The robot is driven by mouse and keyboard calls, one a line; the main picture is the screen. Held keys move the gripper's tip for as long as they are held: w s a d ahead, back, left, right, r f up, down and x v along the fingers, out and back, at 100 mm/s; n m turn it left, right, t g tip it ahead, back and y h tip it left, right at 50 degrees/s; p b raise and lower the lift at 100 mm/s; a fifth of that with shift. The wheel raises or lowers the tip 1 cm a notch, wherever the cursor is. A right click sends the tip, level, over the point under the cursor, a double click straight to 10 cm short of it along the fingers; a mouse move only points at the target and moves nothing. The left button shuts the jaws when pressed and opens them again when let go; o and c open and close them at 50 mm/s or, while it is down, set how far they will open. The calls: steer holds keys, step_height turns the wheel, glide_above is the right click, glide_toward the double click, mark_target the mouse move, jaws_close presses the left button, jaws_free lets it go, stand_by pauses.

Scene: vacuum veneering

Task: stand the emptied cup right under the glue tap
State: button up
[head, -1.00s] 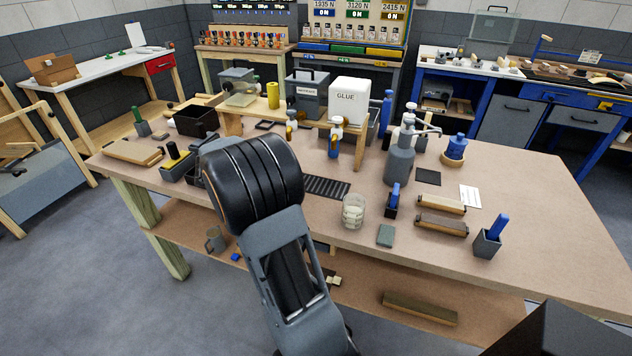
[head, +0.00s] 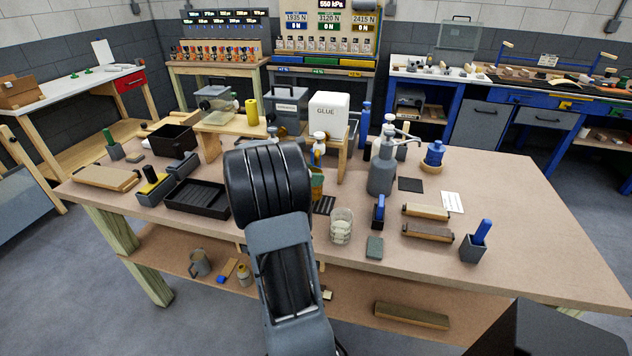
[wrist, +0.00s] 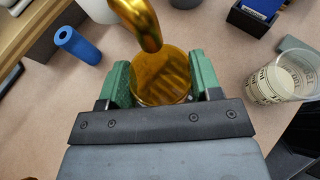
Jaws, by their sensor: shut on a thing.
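The amber see-through cup (wrist: 160,88) is between the green jaws of my gripper (wrist: 160,70) in the wrist view, and the gripper is shut on it. The curved brass spout of the glue tap (wrist: 140,24) is over the cup's far part in that view. Dark slats show through the cup; I cannot tell whether its base touches them. In the head view, the white glue box (head: 327,120) stands on a wooden stand behind my arm, and the slatted grate (head: 325,205) shows only in part. My arm hides most of the gripper there.
A clear beaker with markings (head: 341,227) stands close to the right of my gripper, also in the wrist view (wrist: 282,76). A grey pump bottle (head: 383,170) stands farther right. A black tray (head: 197,197) lies left of my arm. A blue cylinder (wrist: 78,45) is left of the jaws.

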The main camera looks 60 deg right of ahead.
steer(key=shift+s+d, duration=0.2)
steer(key=shift+d, duration=0.1)
steer(key=shift+s+d+f, duration=0.15)
steer(key=shift+d+f, duration=0.1)
steer(key=shift+f, duration=0.65)
steer(key=shift+s+d+f, duration=0.1)
steer(key=shift+d+f, duration=0.1)
steer(key=shift+f, duration=0.65)
steer(key=shift+f, duration=0.2)
steer(key=o, duration=1)
